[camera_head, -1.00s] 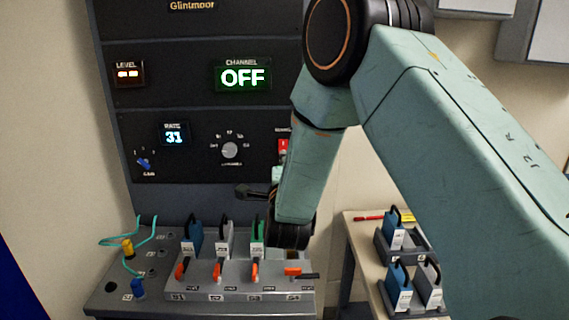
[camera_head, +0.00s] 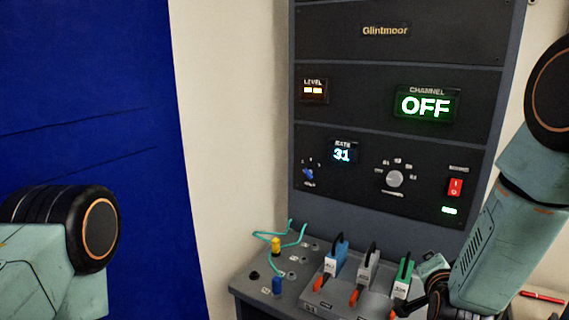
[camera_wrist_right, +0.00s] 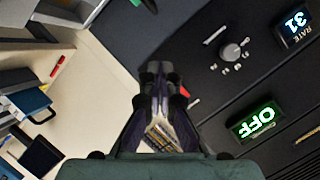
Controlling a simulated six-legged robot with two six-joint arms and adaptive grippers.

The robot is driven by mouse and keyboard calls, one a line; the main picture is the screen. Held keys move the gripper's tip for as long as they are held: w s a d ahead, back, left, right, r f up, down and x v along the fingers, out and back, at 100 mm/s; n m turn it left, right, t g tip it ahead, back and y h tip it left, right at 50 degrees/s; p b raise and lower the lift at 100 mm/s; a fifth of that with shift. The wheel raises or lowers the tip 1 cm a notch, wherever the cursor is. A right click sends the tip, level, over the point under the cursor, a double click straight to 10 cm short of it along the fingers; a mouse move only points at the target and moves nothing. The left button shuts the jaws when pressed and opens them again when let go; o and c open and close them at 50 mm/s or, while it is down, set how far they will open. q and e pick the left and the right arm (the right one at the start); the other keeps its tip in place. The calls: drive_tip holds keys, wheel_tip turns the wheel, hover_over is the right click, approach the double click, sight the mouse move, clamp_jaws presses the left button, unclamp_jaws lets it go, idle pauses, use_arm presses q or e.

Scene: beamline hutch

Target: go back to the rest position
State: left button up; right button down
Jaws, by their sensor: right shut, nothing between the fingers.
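My right gripper (camera_wrist_right: 160,75) is shut and empty in the wrist view, its two dark fingers together. In the head view, it shows as a dark shape (camera_head: 428,302) low at the right, near the green-handled module at the bench's right part. My right arm (camera_head: 500,240) comes down from the right edge. My left arm (camera_head: 60,250) enters at the lower left, but its gripper is out of view.
The Glintmoor panel (camera_head: 400,75) reads channel OFF (camera_head: 427,106) and rate 31 (camera_head: 342,154). A bench (camera_head: 245,283) below holds a blue module (camera_head: 335,260), a grey one (camera_head: 367,268), a green-handled one (camera_head: 403,277) and cables. A blue partition (camera_head: 90,100) stands left.

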drive_tip(key=s+a+f+n+g, duration=0.1)
drive_tip(key=f, duration=0.2)
drive_tip(key=s+a+f+n+g+y+b, duration=0.1)
drive_tip(key=s+f+n, duration=0.1)
drive_tip(key=f, duration=0.2)
drive_tip(key=s+f+n+y, duration=0.1)
drive_tip(key=s+f, duration=0.1)
drive_tip(key=f, duration=0.1)
drive_tip(key=shift+a+f+g+b, duration=0.15)
drive_tip(key=shift+a+g+b, duration=0.25)
use_arm(q)
wheel_tip(320, 180, down, 15)
drive_tip(key=b, duration=1.2)
drive_tip(key=shift+r, duration=0.15)
use_arm(e)
drive_tip(key=s+a+f+n+g+y, duration=0.1)
drive_tip(key=s+a+f+n+g, duration=0.1)
drive_tip(key=s+f, duration=0.7)
drive_tip(key=s+a+f+n+g+y, duration=0.1)
drive_tip(key=s+f+n+g, duration=0.3)
drive_tip(key=s+f, duration=0.6)
drive_tip(key=s+a+f+n+g+y, duration=0.1)
drive_tip(key=s+a+f+n+g, duration=0.2)
drive_tip(key=s+f, duration=0.7)
drive_tip(key=s+g, duration=0.2)
drive_tip(key=s, duration=0.3)
drive_tip(key=shift+s+f, duration=0.15)
drive_tip(key=shift+f, duration=0.05)
